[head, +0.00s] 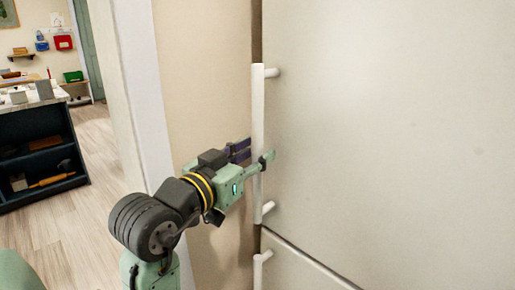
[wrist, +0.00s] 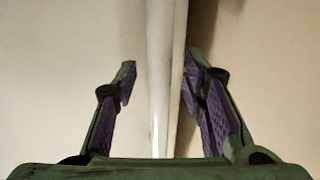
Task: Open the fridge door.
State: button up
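The fridge door (head: 390,130) is a large pale panel filling the right of the head view, and it looks closed. Its long white vertical handle (head: 258,105) stands off the door on short posts. My gripper (head: 257,152) is at the handle's lower half. In the wrist view the handle (wrist: 160,80) runs upright between my two purple-padded fingers (wrist: 158,85). The fingers are spread, with a gap on each side of the handle, the right one nearer to it. Contact does not show.
A lower fridge panel (head: 290,268) with its own white handle (head: 258,270) is below. A beige wall (head: 205,80) and a white door frame (head: 135,90) are left of the fridge. Beyond, a dark shelf unit (head: 40,150) stands on open wooden floor (head: 98,140).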

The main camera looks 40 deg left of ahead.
jog(key=shift+w+a, duration=0.1)
jog(key=shift+w, duration=0.7)
jog(key=shift+c, duration=0.4)
grip_shut()
